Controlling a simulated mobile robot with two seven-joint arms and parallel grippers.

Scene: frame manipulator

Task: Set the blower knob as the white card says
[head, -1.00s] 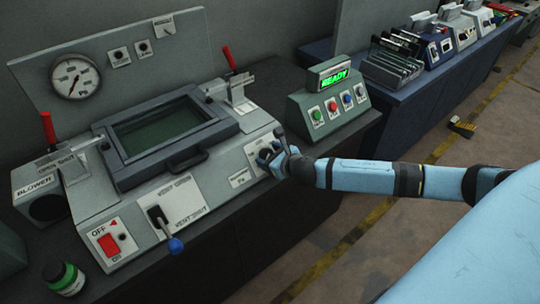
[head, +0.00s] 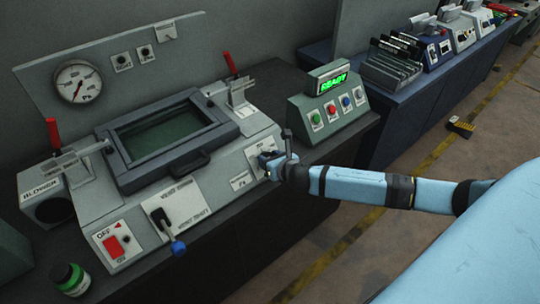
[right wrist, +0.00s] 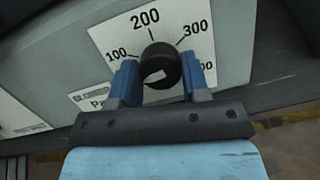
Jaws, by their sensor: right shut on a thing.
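The black blower knob (right wrist: 161,62) sits on a white dial plate (right wrist: 225,50) marked 100, 200 and 300, with a further number partly hidden at right. My right gripper (right wrist: 160,80) has its two blue fingers on either side of the knob and is shut on it. A light mark shows on the knob's face, but I cannot tell which number it points to. In the head view my right gripper (head: 268,162) is at the panel's right front and hides the knob. A small white card (head: 240,181) is just left of it; its writing is too small to read. My left gripper is not in view.
A vent lever with a blue ball (head: 178,247) and a red OFF switch (head: 113,247) are further left on the panel. A button box (head: 327,107) showing READY stands behind right. A round gauge (head: 78,82) is on the back panel.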

